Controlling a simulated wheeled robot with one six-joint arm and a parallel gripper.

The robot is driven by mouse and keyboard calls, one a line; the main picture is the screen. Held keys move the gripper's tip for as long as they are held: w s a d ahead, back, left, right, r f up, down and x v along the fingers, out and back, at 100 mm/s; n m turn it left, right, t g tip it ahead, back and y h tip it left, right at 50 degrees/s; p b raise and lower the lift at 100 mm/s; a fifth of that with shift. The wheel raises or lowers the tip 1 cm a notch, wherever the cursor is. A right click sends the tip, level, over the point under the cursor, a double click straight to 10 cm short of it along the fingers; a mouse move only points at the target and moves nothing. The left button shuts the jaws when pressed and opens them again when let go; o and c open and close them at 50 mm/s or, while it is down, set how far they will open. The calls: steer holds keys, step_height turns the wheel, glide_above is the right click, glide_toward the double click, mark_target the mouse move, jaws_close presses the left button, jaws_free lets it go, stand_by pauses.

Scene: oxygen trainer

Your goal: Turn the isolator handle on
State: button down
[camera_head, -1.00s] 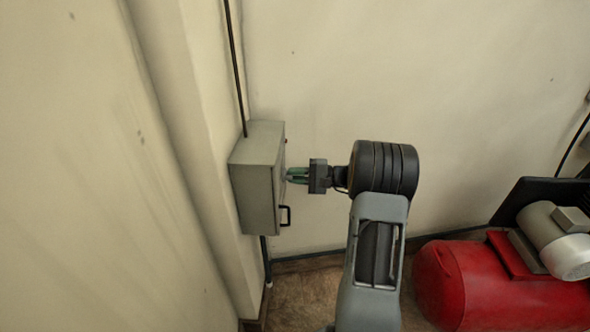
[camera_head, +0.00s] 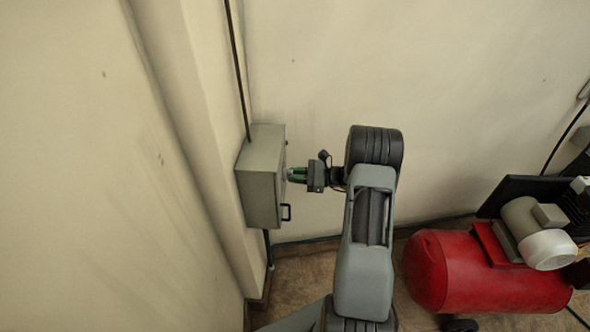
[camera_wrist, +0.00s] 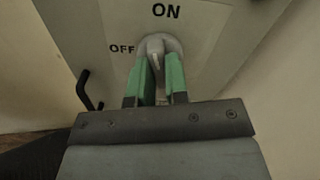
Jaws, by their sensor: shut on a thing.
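The isolator box (camera_head: 262,178) is a grey cabinet fixed on the wall left of centre in the head view. Its front plate (camera_wrist: 205,52) fills the upper part of the wrist view, marked ON at the top and OFF at the left. The light grey isolator handle (camera_wrist: 154,46) sits on a round base below ON and right of OFF; it stands near upright, its tip tilted slightly. My gripper (camera_wrist: 160,78) has green fingers on both sides of the handle and is shut on it. In the head view my gripper (camera_head: 296,175) meets the box front, hiding the handle.
A black pull handle (camera_wrist: 88,92) sticks out at the lower part of the box front. A dark conduit (camera_head: 236,65) runs up the wall above the box. A red compressor tank (camera_head: 470,270) stands on the floor at the right.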

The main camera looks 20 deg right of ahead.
steer(key=shift+r+m+p, duration=0.1)
steer(key=shift+m+p, duration=0.9)
steer(key=shift+m, duration=0.9)
steer(key=c, duration=1.1)
jaws_free()
steer(key=b+v, duration=0.1)
steer(key=v, duration=1.2)
steer(key=shift+s+d, duration=0.2)
steer(key=shift+d, duration=0.15)
